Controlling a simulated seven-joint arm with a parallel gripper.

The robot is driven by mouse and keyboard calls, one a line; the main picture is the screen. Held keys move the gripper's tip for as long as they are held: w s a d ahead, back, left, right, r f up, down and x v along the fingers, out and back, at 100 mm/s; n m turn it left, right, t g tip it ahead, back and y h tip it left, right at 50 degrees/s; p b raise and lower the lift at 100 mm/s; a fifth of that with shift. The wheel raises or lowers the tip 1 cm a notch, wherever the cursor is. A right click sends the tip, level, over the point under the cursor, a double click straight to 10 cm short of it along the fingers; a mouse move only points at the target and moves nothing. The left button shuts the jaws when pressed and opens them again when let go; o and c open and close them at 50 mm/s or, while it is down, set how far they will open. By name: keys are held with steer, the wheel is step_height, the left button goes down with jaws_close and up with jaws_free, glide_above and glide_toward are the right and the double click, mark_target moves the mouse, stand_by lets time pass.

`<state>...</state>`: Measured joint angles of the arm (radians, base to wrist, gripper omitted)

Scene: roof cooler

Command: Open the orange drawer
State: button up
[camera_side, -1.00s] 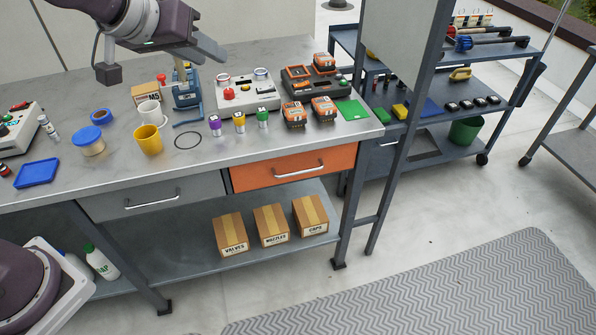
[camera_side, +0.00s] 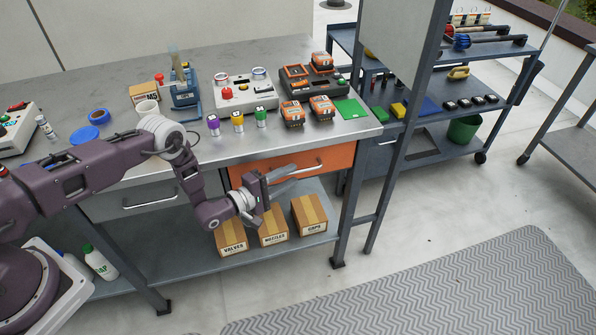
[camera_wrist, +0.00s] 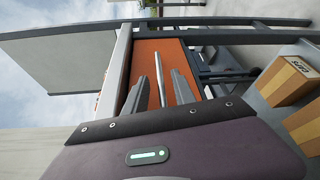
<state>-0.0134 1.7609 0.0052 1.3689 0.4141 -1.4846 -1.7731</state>
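The orange drawer (camera_side: 335,157) is shut under the right part of the workbench top. Its silver bar handle (camera_side: 320,163) is partly hidden by my gripper in the side view. My gripper (camera_side: 305,170) is in front of the drawer, fingers pointing at the handle. In the wrist view the orange front (camera_wrist: 147,49) is ahead, and the handle (camera_wrist: 158,72) shows between the two spread fingers of my gripper (camera_wrist: 159,85). The fingers look apart from the handle; I cannot tell how far the tips reach around it.
A grey drawer (camera_side: 130,204) is left of the orange one. Cardboard boxes (camera_side: 310,213) stand on the lower shelf below my gripper. A table leg (camera_side: 352,215) and a post (camera_side: 395,170) are to the right. The floor in front (camera_side: 430,215) is clear.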

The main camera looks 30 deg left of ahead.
mark_target(298, 172)
steer(key=x, duration=0.3)
steer(key=shift+w+d, duration=0.1)
steer(key=shift+w, duration=0.3)
steer(key=shift+c, duration=0.2)
jaws_close()
stand_by(0.9)
